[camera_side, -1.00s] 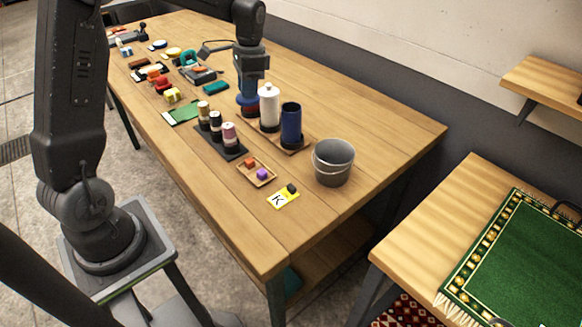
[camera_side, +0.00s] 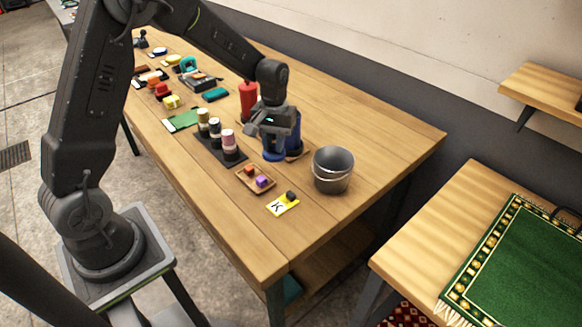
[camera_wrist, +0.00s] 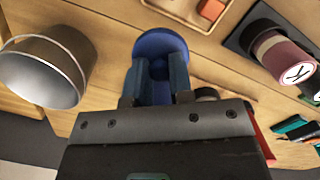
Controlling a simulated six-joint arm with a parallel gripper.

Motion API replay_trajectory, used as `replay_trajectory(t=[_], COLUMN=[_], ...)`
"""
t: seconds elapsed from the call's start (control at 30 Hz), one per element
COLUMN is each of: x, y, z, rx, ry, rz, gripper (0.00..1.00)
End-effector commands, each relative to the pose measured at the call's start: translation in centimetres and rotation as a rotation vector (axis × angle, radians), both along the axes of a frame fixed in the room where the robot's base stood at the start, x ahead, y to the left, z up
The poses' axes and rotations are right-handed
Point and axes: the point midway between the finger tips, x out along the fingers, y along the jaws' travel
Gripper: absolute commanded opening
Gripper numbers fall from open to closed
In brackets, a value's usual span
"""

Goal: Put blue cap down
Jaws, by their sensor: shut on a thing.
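The blue cap (camera_side: 274,153) is a round, dark blue piece between the fingers of my gripper (camera_side: 273,139). The wrist view shows the cap (camera_wrist: 160,42) round and wide beyond the two fingertips of my gripper (camera_wrist: 158,80), which are shut on it. It is at or just over the bare tabletop; I cannot tell whether it touches. A blue bottle (camera_side: 295,140) stands just behind and right of the gripper, partly hidden by it. A red bottle (camera_side: 248,100) stands uncovered behind and left. The white bottle is hidden behind my gripper.
A grey bucket (camera_side: 332,170) stands to the right. Several spools (camera_side: 229,146) stand on a dark base to the left. A small wooden tray (camera_side: 246,183) with cubes and a yellow K card (camera_side: 283,206) lie in front. The wooden table (camera_side: 330,228) is bare near its front.

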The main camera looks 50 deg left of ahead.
Motion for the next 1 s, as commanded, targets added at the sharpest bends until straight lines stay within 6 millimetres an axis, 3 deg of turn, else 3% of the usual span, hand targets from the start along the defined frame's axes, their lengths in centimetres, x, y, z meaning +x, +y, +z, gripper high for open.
replay_trajectory(t=[0.1, 0.3, 0.47, 0.7, 1.0], x=[1.1, 2.2, 2.2, 2.2, 2.2], y=[-2.2, -3.8, -4.0, -3.9, -3.9], z=[-1.5, -2.6, -3.6, -6.6, -6.8], rx=[0.000, 0.000, 0.001, 0.002, 0.002], ry=[0.003, 0.000, 0.003, 0.000, 0.000], rz=[-0.004, -0.002, 0.000, 0.000, 0.000], gripper=[0.00, 0.00, 0.00, 0.00, 0.00])
